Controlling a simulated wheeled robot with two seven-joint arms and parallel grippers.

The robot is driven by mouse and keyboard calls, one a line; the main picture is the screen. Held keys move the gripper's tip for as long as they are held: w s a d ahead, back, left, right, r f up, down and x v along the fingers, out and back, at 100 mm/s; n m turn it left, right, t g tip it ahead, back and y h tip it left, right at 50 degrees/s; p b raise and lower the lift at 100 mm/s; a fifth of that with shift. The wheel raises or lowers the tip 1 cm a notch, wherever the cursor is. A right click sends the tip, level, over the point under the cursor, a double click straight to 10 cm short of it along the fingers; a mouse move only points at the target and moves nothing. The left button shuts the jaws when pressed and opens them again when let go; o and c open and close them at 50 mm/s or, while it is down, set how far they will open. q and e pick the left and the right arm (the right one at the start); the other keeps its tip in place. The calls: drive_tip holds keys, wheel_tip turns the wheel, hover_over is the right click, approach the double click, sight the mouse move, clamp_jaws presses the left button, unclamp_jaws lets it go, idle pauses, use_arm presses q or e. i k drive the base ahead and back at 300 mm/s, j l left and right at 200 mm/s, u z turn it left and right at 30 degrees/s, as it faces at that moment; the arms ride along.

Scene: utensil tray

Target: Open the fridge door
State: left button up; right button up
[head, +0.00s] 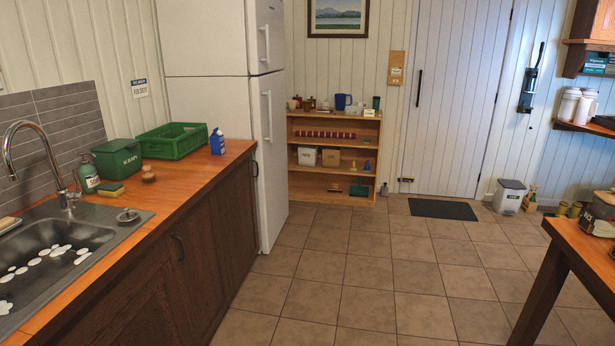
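The white fridge (207,95) stands past the far end of the left counter, in the head view. It has an upper door (266,38) and a taller lower door (271,150), both facing right and seen at a steep angle. Both doors look shut. A vertical handle (268,117) is on the lower door and a shorter handle (264,44) is on the upper one. The fridge's lower left part is hidden behind the counter. Neither of my grippers is in view.
A low shelf (305,196) stands beyond the fridge. A table (575,250) is at the right. The tiled floor (350,270) between is clear.

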sight(267, 90)
drive_tip(key=i, duration=2.3)
